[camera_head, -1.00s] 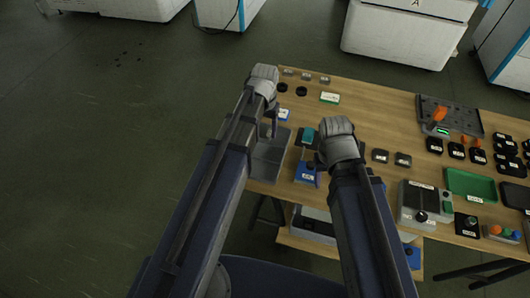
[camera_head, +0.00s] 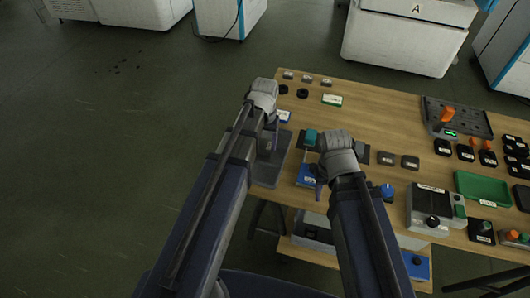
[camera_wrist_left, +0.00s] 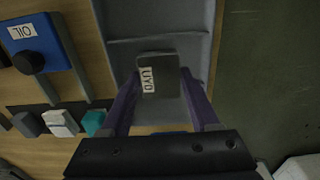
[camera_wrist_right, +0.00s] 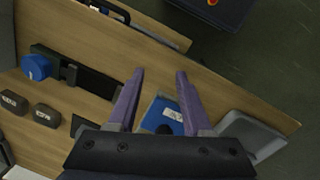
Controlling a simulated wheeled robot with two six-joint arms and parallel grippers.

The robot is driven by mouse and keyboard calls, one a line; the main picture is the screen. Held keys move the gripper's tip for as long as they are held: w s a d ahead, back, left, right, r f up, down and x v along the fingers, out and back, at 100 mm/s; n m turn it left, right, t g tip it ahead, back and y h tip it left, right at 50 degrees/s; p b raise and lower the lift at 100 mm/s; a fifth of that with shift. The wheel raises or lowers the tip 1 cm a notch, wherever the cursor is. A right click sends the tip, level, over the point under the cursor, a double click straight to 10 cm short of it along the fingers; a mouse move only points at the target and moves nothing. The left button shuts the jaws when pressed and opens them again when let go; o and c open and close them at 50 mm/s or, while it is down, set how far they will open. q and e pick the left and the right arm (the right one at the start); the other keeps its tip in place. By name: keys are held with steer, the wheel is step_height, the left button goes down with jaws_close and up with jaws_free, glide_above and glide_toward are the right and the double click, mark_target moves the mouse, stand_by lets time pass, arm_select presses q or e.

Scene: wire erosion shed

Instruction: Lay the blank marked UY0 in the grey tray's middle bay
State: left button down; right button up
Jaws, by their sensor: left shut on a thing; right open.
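The dark blank marked UY0 (camera_wrist_left: 158,75) is between the fingers of my left gripper (camera_wrist_left: 160,95), label facing the camera. My left gripper is shut on it, over the grey tray (camera_wrist_left: 118,60). The tray shows a cross divider just beyond the blank; I cannot tell whether the blank touches the tray floor. In the head view the grey tray (camera_head: 266,176) lies at the table's left end, partly hidden by my left gripper (camera_head: 271,146). My right gripper (camera_wrist_right: 160,75) is open and empty, near the blue OIL box (camera_wrist_right: 160,112).
The OIL box (camera_wrist_left: 45,48) stands beside the tray. Small dark blocks (camera_head: 386,158) and a grey control box (camera_head: 425,207) lie right of my right gripper. A green tray (camera_head: 482,187) is further right. The table's far middle is mostly clear.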

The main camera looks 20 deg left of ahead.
mark_target(265, 145)
arm_select(q)
steer(key=shift+f+b, duration=1.8)
arm_select(e)
steer(key=shift+f, duration=1.8)
arm_select(q)
steer(key=shift+f, duration=0.2)
arm_select(e)
steer(key=shift+f, duration=0.25)
arm_select(q)
steer(key=shift+c, duration=0.6)
jaws_free()
arm_select(e)
steer(key=shift+r, duration=0.1)
arm_select(q)
steer(key=shift+r, duration=0.1)
step_height(265, 145, up, 12)
steer(key=p, duration=1.2)
steer(key=shift+r, duration=0.2)
steer(key=s+d+m+y, duration=0.1)
steer(key=s+d+m, duration=0.2)
steer(key=s+d, duration=0.7)
steer(key=s, duration=0.4)
steer(key=shift+s+d, duration=0.15)
steer(key=shift+d, duration=0.1)
arm_select(e)
step_height(265, 145, up, 12)
steer(key=shift+r, duration=0.15)
